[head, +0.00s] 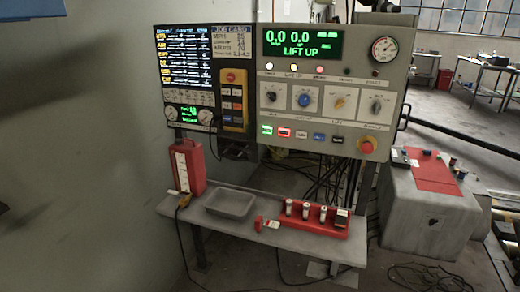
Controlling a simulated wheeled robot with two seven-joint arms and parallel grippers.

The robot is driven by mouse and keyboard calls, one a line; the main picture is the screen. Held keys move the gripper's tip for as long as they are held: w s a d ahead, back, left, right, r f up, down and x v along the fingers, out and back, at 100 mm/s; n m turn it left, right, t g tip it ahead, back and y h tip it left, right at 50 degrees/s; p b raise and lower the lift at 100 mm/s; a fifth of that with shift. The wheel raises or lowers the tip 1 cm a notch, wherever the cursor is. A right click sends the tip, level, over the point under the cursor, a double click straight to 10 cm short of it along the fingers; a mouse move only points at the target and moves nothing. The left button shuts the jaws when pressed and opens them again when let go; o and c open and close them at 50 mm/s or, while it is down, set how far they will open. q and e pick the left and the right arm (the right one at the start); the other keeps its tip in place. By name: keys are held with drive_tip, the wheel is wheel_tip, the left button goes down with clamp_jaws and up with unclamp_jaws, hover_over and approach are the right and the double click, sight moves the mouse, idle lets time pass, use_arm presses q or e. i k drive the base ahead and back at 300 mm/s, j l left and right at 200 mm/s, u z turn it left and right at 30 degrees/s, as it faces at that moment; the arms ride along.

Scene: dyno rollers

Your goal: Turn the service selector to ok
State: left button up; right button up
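The control panel (322,145) hangs upright at the centre right and carries a row of rotary knobs: a dark one (271,97), a blue one (304,99), a yellow one (339,101) and a grey one (376,105). Their labels are too small to read, so I cannot tell which knob is the service selector or where it points. A green-lit display (303,44) above them reads "0.0 0.0" and "LIFT UP". Neither of my grippers is in view, and nothing covers the knobs.
A grey bench (300,240) below the panel holds a red box (187,167), a grey tray (230,204) and a red rack (308,222). A red push button (367,146) and several small buttons sit below the knobs. A dial gauge (384,49) is at the panel's upper right.

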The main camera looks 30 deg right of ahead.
sight(377, 106)
drive_tip(key=z, duration=1.7)
